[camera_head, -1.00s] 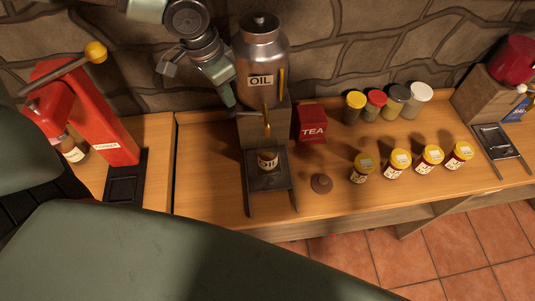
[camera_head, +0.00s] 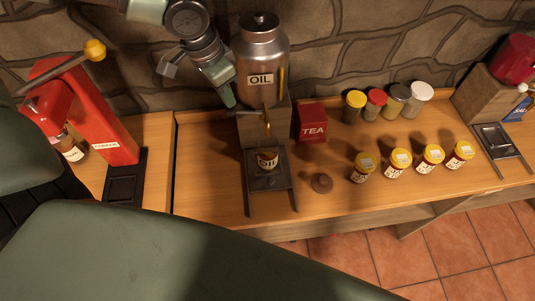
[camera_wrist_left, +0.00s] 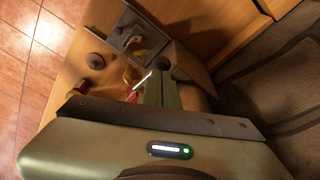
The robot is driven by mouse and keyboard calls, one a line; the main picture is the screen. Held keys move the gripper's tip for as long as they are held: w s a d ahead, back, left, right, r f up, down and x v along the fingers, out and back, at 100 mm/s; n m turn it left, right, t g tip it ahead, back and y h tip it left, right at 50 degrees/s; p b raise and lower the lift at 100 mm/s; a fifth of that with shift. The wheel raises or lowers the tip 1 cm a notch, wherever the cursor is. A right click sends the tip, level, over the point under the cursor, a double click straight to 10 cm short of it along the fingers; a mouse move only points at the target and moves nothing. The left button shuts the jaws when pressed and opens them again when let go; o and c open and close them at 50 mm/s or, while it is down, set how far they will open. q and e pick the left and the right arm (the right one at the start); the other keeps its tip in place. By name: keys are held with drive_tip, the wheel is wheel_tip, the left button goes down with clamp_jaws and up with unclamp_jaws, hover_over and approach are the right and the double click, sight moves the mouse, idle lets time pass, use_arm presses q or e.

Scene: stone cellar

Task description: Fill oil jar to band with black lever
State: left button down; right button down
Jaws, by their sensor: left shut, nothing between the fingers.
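My right gripper is not in view.
A brown round lid (camera_head: 321,183) lies right of the stand. A red TEA box (camera_head: 312,122) stands close right of the tank. Several yellow-lidded jars (camera_head: 398,163) and spice jars (camera_head: 376,105) stand further right. A red dispenser (camera_head: 92,120) is at the left.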

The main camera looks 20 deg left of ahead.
use_arm(q)
drive_tip(key=shift+f+b, duration=1.3)
drive_tip(key=shift+f, duration=0.55)
drive_tip(key=shift+r+p, duration=0.5)
drive_tip(key=shift+r, duration=0.05)
idle(5.6)
